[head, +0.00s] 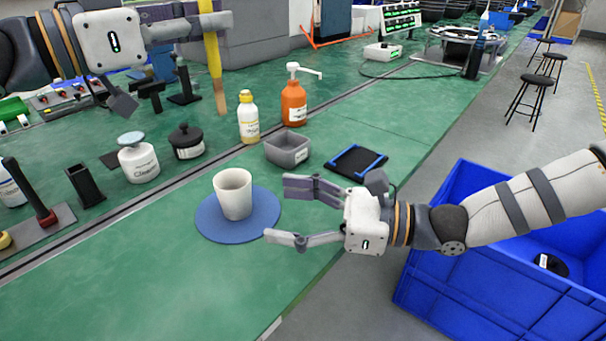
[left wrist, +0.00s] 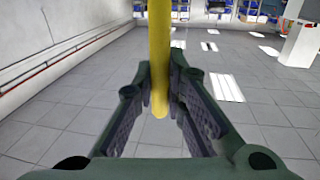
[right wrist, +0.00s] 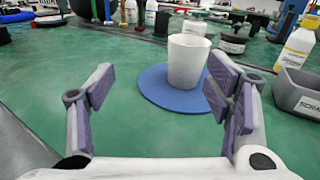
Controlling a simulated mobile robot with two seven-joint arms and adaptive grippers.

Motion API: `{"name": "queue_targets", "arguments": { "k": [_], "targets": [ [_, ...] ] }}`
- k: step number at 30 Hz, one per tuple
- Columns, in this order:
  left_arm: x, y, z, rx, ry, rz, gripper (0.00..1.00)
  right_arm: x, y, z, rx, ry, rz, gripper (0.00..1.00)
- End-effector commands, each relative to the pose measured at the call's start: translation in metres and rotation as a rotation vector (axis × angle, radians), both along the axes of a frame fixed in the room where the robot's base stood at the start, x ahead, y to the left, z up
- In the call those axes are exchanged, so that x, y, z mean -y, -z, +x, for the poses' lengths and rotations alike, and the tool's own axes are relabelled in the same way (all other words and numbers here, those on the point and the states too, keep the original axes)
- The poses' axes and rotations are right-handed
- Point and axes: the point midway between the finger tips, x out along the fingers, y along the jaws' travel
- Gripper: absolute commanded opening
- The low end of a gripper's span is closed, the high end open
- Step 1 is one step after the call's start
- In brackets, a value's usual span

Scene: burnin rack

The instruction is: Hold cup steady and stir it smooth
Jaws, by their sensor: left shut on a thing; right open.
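A white cup (head: 233,193) stands upright on a round blue mat (head: 212,225) on the green bench. My right gripper (head: 283,212) is open and empty to the right of the cup, its fingers pointing at it. In the right wrist view the cup (right wrist: 187,60) shows ahead, beyond the fingertips, apart from them. My left gripper (head: 207,22) is shut on a yellow stick with a tan lower end (head: 214,60), held nearly vertical above the bench's far left part. The stick also shows between the fingers in the left wrist view (left wrist: 160,60). The inside bottom of the cup is hidden.
A grey bin (head: 287,149), a yellow-capped bottle (head: 248,118) and an orange pump bottle (head: 293,103) stand behind the mat. A white jar (head: 138,160) and a black jar (head: 187,142) are at the back left. A blue crate (head: 470,270) is beside the bench. The bench front is clear.

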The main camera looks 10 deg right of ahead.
Motion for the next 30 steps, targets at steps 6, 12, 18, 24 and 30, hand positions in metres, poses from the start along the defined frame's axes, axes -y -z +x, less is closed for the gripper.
{"name": "queue_targets", "arguments": {
  "k": [6, 12, 18, 24, 30],
  "targets": [
    [0.000, 0.000, 0.000, 0.001, 0.000, 0.000, 0.00, 0.020, -0.001, 0.026, -0.043, 0.104, 0.056, 0.72],
    [0.000, 0.000, 0.000, 0.000, 0.000, 0.000, 0.00, -0.018, 0.000, 0.048, -0.045, 0.099, 0.053, 0.72],
    [0.000, 0.000, 0.000, 0.001, 0.000, 0.000, 0.00, -0.057, -0.001, 0.071, -0.043, 0.099, 0.053, 0.72],
    [0.000, 0.000, 0.000, 0.000, 0.000, 0.000, 0.00, -0.075, 0.000, 0.083, -0.044, 0.101, 0.052, 0.72],
    [0.000, 0.000, 0.000, 0.001, 0.000, 0.000, 0.00, -0.077, -0.001, 0.085, -0.044, 0.102, 0.053, 0.72]
  ]
}}
